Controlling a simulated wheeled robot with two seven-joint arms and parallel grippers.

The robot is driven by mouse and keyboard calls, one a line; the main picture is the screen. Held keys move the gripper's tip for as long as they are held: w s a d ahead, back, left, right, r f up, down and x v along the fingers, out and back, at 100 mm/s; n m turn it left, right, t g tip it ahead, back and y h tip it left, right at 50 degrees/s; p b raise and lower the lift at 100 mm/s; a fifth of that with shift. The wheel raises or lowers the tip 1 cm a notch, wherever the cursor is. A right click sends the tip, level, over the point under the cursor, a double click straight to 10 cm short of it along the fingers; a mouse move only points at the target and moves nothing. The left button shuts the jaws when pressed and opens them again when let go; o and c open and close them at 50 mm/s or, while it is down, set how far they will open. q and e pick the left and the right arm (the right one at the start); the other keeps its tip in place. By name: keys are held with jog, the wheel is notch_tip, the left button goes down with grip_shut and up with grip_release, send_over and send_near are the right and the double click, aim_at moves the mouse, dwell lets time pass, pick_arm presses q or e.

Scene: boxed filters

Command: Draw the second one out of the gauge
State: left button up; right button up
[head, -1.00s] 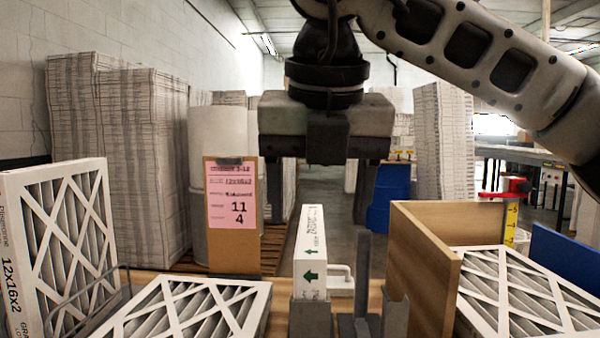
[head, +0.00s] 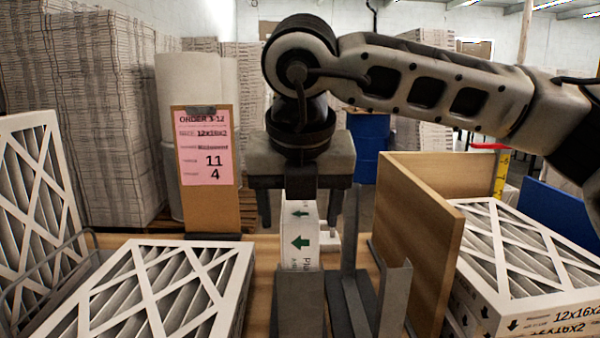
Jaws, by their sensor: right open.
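A white boxed filter (head: 300,245) with green arrows stands on edge, upright, in the grey gauge (head: 300,305) at the middle front of the head view. The gauge has several grey uprights, and the slot to the right of the filter looks empty. My right gripper (head: 300,212) hangs over the filter, pointing down and open. One finger shows on each side of the filter's top, with a gap to it on both sides. The gripper's body hides part of the filter's top. My left gripper is not in view.
A wooden divider (head: 425,245) stands right of the gauge, with stacked filters (head: 530,265) beyond it. A filter (head: 150,290) lies at front left and another (head: 38,190) stands in a wire rack. A clipboard with a pink order sheet (head: 207,150) stands behind.

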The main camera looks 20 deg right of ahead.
jog(key=shift+x, duration=1.8)
jog(key=c, duration=1.2)
jog(key=shift+r, duration=0.15)
jog(key=shift+r, duration=0.1)
jog(key=shift+r+p, duration=2)
jog(key=shift+r, duration=1.8)
jog(key=shift+r, duration=0.1)
